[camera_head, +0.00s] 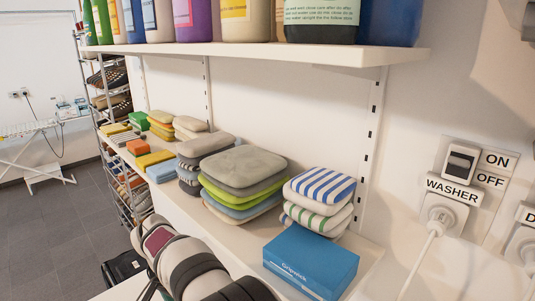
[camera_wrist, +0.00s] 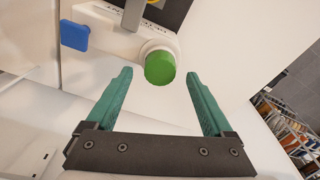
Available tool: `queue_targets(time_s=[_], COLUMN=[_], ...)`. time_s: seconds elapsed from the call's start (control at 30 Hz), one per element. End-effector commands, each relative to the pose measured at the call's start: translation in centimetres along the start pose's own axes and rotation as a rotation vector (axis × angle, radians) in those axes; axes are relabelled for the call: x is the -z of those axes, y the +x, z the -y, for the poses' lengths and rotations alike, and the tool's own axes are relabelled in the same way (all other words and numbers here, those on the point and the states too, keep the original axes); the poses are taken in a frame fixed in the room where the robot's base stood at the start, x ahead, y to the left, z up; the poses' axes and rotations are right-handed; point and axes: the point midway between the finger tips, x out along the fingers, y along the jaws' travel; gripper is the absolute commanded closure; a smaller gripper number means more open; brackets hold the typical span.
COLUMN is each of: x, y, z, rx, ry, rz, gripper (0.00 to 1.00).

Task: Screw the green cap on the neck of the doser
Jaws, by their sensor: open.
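In the wrist view, the green cap (camera_wrist: 160,68) shows as a short round cylinder at the end of a white round neck (camera_wrist: 153,47), which I take to be the doser's. The cap covers or overlaps the neck's end; I cannot tell whether it is threaded on. My gripper (camera_wrist: 159,76) is open, with its two teal fingers wide apart. The cap appears between and beyond the fingertips, with no visible contact. The head view shows neither cap, doser nor gripper fingers.
A blue tab (camera_wrist: 74,35) stands left of the neck, and a dark panel (camera_wrist: 168,12) is behind it. In the head view, a shelf (camera_head: 370,262) holds folded cloth stacks (camera_head: 245,168) and a blue box (camera_head: 310,263). Bottles (camera_head: 245,20) stand above; a washer plug (camera_head: 441,218) is at right.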

Motion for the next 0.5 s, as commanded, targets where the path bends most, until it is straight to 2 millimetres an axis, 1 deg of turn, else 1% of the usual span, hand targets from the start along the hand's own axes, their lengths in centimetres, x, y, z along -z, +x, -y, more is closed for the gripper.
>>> queue_targets(time_s=[0.1, 0.5], x=[0.1, 0.5], y=[-1.4, -5.8], z=[0.1, 0.0], rx=[0.003, 0.002], ry=[0.000, 0.000], rz=[-0.001, -0.001], gripper=[0.14, 0.14])
